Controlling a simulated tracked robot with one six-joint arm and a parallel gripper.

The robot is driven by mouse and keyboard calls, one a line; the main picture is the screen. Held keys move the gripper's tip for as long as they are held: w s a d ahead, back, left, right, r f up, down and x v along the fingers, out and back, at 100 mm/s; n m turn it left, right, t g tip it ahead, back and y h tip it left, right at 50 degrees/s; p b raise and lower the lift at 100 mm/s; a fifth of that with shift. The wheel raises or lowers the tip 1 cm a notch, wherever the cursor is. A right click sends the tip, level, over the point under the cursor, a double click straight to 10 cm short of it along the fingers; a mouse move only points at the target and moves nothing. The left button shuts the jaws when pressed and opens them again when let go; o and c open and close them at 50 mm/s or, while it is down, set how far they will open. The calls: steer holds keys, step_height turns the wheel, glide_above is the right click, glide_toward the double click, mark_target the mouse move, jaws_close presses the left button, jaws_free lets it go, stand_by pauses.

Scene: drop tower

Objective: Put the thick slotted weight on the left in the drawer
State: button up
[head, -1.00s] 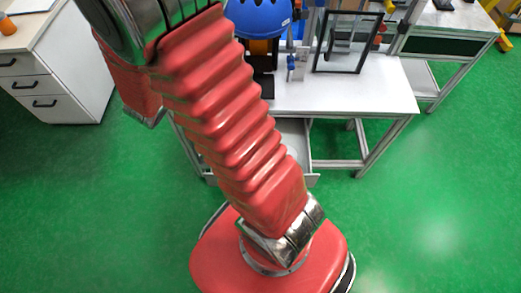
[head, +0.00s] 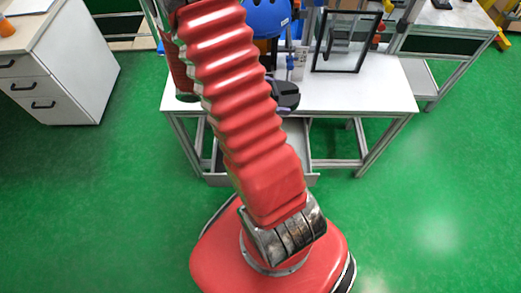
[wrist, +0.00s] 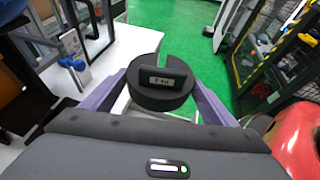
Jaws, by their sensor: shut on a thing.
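My gripper (wrist: 158,98), with purple fingers, is shut on a thick black slotted weight (wrist: 162,78), a round disc with a slot and a small label on its face. In the head view the weight (head: 287,92) shows just right of my arm, by the front edge of the table. The drawer (head: 309,180) is pulled open under the table; my arm hides much of its inside. In the wrist view a pale edge, perhaps the drawer's, shows below the weight, mostly hidden.
The white table (head: 375,95) carries a blue helmet (head: 263,17) and a black frame stand (head: 345,42) at the back. A white cabinet (head: 55,75) stands at the left. Green floor is clear on both sides.

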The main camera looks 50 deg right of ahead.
steer(key=s+a+f+m+g+y, duration=0.1)
steer(key=s+a+m+g+y, duration=0.4)
steer(key=s+a+m+y, duration=0.55)
steer(key=w+a+m+t+y, duration=0.1)
steer(key=a+m+t+y, duration=0.3)
steer(key=a+m+y, duration=0.5)
steer(key=w+f+m+t+y, duration=0.4)
steer(key=w+f+m+t, duration=0.3)
steer(key=w+m+t, duration=0.4)
steer(key=w+d+f+m+t+h, duration=0.2)
steer(key=w+d+f+m+t, duration=0.1)
steer(key=f, duration=0.4)
steer(key=w+d+f+m+t+h, duration=0.2)
steer(key=w+d+f+m+t, duration=0.1)
steer(key=d+f+t, duration=0.3)
steer(key=shift+d+f+m, duration=0.8)
steer(key=shift+f+m, duration=0.05)
steer(key=shift+f, duration=0.1)
